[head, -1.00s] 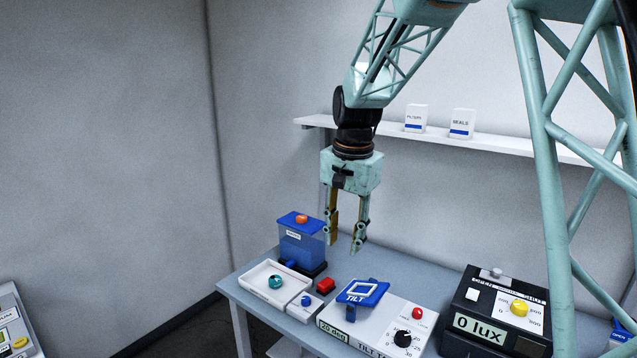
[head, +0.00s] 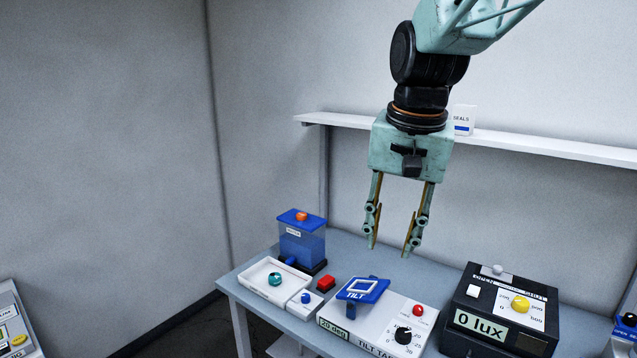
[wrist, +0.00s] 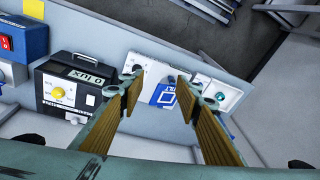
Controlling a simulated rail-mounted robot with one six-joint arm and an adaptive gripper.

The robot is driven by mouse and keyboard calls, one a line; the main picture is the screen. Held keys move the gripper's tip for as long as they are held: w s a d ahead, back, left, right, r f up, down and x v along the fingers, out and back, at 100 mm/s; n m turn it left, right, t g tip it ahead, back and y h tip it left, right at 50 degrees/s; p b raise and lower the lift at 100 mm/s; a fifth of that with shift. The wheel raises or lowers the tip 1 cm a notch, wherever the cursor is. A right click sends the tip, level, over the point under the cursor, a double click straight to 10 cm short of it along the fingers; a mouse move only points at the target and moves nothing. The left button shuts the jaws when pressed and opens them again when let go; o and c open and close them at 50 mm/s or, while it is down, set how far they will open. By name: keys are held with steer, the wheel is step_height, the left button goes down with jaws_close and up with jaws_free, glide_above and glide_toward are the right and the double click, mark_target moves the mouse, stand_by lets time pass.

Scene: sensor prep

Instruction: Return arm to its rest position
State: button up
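My gripper (head: 390,248) hangs pointing down, above and behind the tilt table (head: 376,322) in the head view. Its two fingers are apart with nothing between them, so it is open and empty. In the wrist view the open gripper (wrist: 155,85) shows from above, with the blue tilt plate (wrist: 165,95) on the bench below and beyond the fingers. My arm comes down from the top right of the head view.
A wall shelf (head: 540,152) with a SEALS box (head: 462,120) runs behind my gripper.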

steer(key=s+d+f+n+b, duration=0.1)
steer(key=s+d+n, duration=0.1)
steer(key=s, duration=1.3)
steer(key=s+d+f+n+t+b, duration=0.1)
steer(key=s+d, duration=0.4)
steer(key=s, duration=1)
steer(key=shift+s+n+t, duration=0.25)
steer(key=shift+n+t, duration=0.05)
steer(key=shift+n, duration=0.3)
